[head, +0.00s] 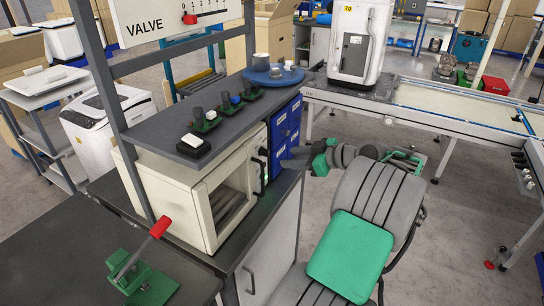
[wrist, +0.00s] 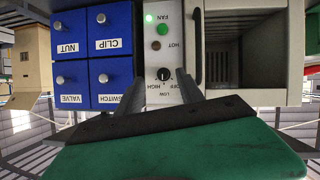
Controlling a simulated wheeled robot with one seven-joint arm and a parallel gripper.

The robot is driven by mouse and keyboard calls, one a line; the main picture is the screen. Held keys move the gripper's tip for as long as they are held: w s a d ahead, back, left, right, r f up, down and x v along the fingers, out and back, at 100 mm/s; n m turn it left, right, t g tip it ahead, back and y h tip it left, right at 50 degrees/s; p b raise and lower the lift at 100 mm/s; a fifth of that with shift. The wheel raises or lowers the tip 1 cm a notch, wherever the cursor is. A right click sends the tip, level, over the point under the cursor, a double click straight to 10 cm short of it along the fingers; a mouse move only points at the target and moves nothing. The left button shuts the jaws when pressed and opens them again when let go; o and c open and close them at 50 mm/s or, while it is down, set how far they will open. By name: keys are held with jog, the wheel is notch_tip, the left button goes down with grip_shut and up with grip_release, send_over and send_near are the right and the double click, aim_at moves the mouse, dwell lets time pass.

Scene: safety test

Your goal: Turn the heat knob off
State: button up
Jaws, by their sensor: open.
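The heat knob (wrist: 163,74) is a small dark dial on a pale control panel (wrist: 165,100) in the wrist view, which shows the labels upside down. OFF, HIGH and LOW are printed around it; I cannot tell its setting for certain. A bright green light and a darker green button sit near the FAN and HOT labels. My gripper (wrist: 156,84) is open, its fingers on either side of the knob, with no clear contact.
Blue labelled drawers (head: 284,130) stand beside the panel. The oven's open-looking cavity (wrist: 235,50) is on its other side. A shelf above holds green-based parts (head: 205,120) and a blue round tray (head: 290,78). A red-handled clamp (head: 135,268) stands on the bench.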

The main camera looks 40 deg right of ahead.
aim_at(269, 153)
jog(key=shift+n, duration=0.6)
jog(key=w, duration=0.2)
jog(key=w+a+f+p, duration=0.1)
jog(key=w, duration=0.2)
jog(key=w+a, duration=0.1)
jog(key=w, duration=0.1)
jog(key=shift+w+f, duration=0.15)
jog(key=shift+w, duration=0.1)
jog(key=shift+c, duration=0.2)
grip_shut()
